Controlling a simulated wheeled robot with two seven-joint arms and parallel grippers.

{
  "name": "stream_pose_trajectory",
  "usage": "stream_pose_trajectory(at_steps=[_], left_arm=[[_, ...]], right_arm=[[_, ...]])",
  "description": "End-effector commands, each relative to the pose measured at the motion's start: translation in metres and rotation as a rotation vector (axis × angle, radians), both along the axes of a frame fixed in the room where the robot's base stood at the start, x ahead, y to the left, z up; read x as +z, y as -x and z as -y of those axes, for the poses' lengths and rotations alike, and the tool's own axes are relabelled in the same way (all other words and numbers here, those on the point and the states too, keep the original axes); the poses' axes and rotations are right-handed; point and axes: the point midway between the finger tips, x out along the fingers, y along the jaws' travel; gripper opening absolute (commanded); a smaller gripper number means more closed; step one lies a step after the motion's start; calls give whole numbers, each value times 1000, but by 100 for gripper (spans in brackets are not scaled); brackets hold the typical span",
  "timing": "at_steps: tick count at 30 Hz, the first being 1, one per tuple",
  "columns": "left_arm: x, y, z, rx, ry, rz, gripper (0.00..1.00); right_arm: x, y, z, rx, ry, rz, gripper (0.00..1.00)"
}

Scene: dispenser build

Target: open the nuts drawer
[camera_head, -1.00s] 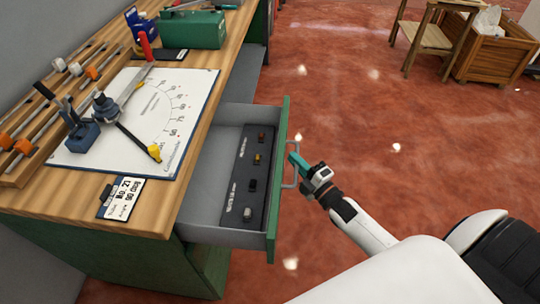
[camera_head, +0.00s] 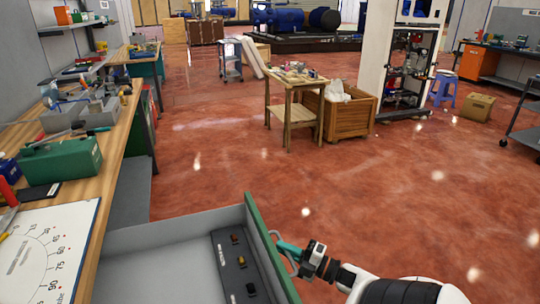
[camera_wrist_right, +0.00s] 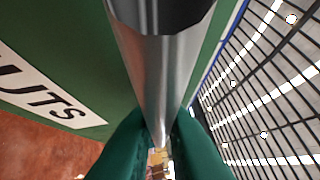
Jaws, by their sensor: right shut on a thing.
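The nuts drawer (camera_head: 165,244) stands pulled out from the workbench in the head view, with a grey inside and a green front. My right gripper (camera_head: 284,248) is at the outer side of the drawer front, shut on the metal handle (camera_head: 288,262). In the right wrist view the handle bar (camera_wrist_right: 162,75) runs between the green fingertips (camera_wrist_right: 160,140), beside a label (camera_wrist_right: 45,95) reading "UTS" on the green front. My left gripper is not in view.
The workbench (camera_head: 112,140) on the left holds a green box (camera_head: 62,160), a dial board (camera_head: 45,250) and grey bins (camera_head: 85,113). A wooden stand (camera_head: 290,105) and crate (camera_head: 350,118) are further off. The red floor right of the drawer is clear.

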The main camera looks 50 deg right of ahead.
Motion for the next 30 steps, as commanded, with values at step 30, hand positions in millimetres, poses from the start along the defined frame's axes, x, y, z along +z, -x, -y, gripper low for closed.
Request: stream_pose_trajectory(at_steps=[30], left_arm=[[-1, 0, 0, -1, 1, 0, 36]], right_arm=[[-1, 8, 9, -1, 0, -1, 33]])
